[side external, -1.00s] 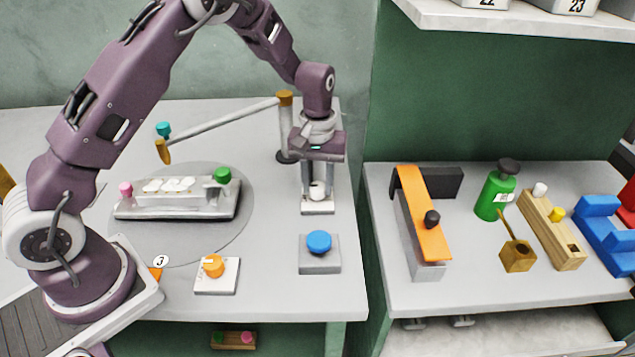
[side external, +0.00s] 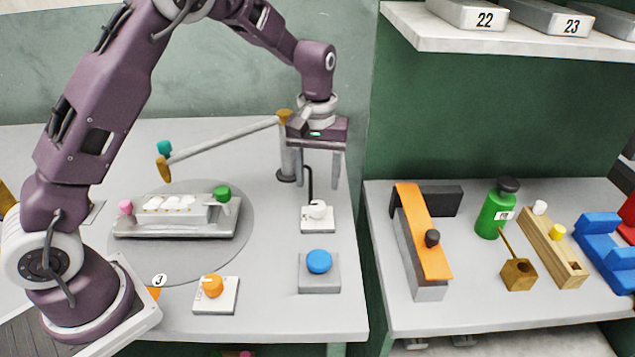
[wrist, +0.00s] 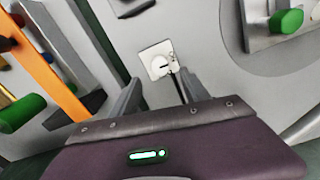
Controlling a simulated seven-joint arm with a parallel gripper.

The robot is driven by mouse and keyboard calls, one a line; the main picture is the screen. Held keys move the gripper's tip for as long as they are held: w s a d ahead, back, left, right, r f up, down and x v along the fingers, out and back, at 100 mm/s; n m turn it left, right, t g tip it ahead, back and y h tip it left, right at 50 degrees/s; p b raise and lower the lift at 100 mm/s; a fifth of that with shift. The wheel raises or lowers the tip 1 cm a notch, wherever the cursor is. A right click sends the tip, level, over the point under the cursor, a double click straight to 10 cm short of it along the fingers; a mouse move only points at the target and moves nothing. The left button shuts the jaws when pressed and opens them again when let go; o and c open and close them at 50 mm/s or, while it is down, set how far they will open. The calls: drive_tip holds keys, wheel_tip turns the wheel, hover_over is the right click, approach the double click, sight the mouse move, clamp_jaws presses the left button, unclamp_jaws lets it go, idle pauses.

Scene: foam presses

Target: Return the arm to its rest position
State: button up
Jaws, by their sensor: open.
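My gripper (side external: 318,182) is open and empty. It hangs above a small square white plate (side external: 318,226) with a white knob (side external: 317,209) on top, clear of both. In the wrist view my two fingers (wrist: 158,92) are apart. Beyond them lies the white knob (wrist: 161,65), with a dark slot mark on it. A thin black rod or cable (side external: 309,181) rises behind the plate. My arm reaches out bent over the table (side external: 268,215).
A press arm on a post (side external: 287,155) stands just left of my gripper. A blue button box (side external: 319,278) and an orange knob plate (side external: 215,296) are in front. A tray fixture (side external: 180,228) is left. The right bench holds an orange-topped clamp (side external: 424,240) and green bottle (side external: 495,212).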

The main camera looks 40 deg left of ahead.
drive_tip(key=s+r+m+t, duration=0.1)
drive_tip(key=s+r+m, duration=0.1)
drive_tip(key=s+r, duration=0.6)
drive_tip(key=s+r+m+t, duration=0.2)
drive_tip(key=s+r, duration=0.2)
drive_tip(key=s, duration=0.6)
drive_tip(key=s+d+r+m+t, duration=0.1)
drive_tip(key=s+r+m+t, duration=0.1)
drive_tip(key=s, duration=0.9)
wheel_tip(320, 180, up, 2)
drive_tip(key=shift+s+r+m+t, duration=0.1)
drive_tip(key=shift+s+m+t, duration=0.2)
drive_tip(key=shift+m, duration=0.2)
